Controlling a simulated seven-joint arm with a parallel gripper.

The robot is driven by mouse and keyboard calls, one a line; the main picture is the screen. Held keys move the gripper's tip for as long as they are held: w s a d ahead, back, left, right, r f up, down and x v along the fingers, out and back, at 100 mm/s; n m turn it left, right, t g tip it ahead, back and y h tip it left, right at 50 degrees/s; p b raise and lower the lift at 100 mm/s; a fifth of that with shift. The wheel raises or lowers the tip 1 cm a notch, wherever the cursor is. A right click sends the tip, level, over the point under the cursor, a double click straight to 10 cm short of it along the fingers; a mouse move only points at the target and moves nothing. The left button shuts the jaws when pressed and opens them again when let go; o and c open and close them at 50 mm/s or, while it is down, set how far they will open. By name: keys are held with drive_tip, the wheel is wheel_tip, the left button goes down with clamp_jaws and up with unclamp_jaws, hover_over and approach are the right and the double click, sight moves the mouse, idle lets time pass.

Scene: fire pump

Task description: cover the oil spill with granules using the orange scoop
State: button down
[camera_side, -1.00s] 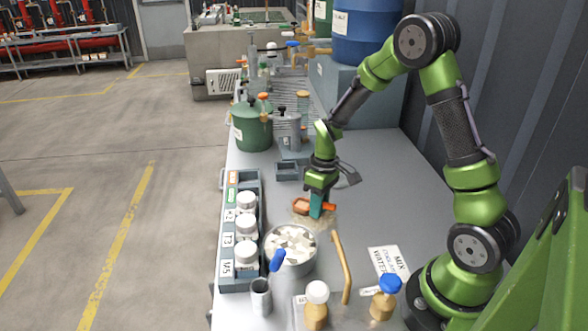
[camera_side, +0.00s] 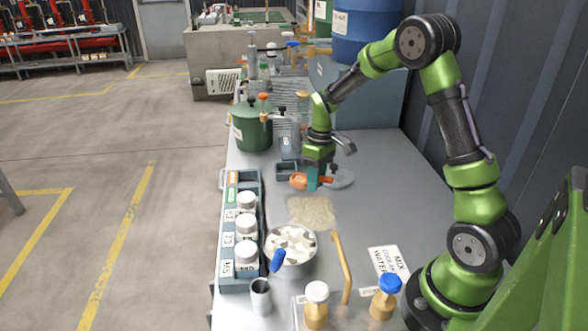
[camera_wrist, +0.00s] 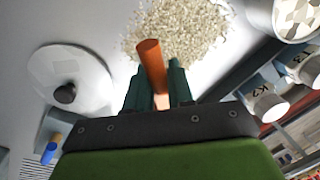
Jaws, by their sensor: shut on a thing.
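My gripper (camera_side: 312,182) is shut on the orange scoop (camera_side: 299,181) and holds it over the grey bench, beyond the granule patch as seen from the side. The scoop's orange handle also shows between the teal fingertips in the wrist view (camera_wrist: 152,62). The scoop's inside is too small to read, so I cannot tell if it holds anything. A patch of beige granules (camera_side: 312,212) lies spread on the bench; it shows at the top of the wrist view (camera_wrist: 180,28). No bare oil is visible; whatever is under the granules is hidden.
A round grey lid-like disc (camera_wrist: 70,85) with a dark knob lies near the gripper. A small grey box (camera_side: 286,169) stands close behind. A metal bowl of white pieces (camera_side: 290,262) and a rack of white-capped jars (camera_side: 228,245) stand nearer the camera. The bench's right middle is clear.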

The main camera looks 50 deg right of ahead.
drive_tip(key=shift+r, duration=1.95)
drive_tip(key=shift+s+a+r, duration=0.1)
drive_tip(key=shift+s+a, duration=0.15)
drive_tip(key=s+a+f, duration=0.1)
drive_tip(key=s, duration=0.1)
drive_tip(key=s+a+n, duration=0.1)
drive_tip(key=s, duration=0.1)
drive_tip(key=s+a+f+n, duration=0.1)
drive_tip(key=s, duration=0.1)
drive_tip(key=shift+f, duration=0.3)
drive_tip(key=shift+a+f+n, duration=0.1)
drive_tip(key=shift+f+n, duration=0.15)
drive_tip(key=shift+n, duration=0.05)
drive_tip(key=w+d, duration=0.1)
drive_tip(key=w, duration=0.4)
drive_tip(key=w+d+f, duration=0.1)
drive_tip(key=w, duration=0.4)
drive_tip(key=w+d, duration=0.2)
drive_tip(key=w, duration=0.3)
drive_tip(key=shift+f, duration=0.3)
drive_tip(key=shift+w+f, duration=0.1)
drive_tip(key=shift+f, duration=1.65)
drive_tip(key=shift+f, duration=0.1)
